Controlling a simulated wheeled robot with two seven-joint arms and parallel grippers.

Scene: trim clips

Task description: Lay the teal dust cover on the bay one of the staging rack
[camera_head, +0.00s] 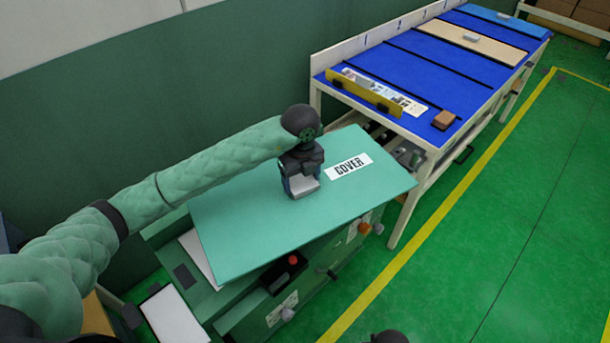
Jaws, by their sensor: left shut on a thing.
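The teal dust cover (250,225) is a flat rectangular panel with a white label reading COVER. It is over a green machine or cart in the middle of the view. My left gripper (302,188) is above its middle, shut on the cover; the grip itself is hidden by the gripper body. I cannot tell if the cover touches what is below. The staging rack (432,152) stands beyond it to the upper right, with a blue top divided into bays by dark strips. Small numbers on its back board are too faint to read surely. My right gripper is not in view.
The nearest bay holds a yellow strip (362,92) and a brown block (445,119). Farther bays hold a beige panel (470,46) and a light blue panel (500,20). The green cart (300,305) has knobs and a red button. A yellow-lined green floor is clear at right.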

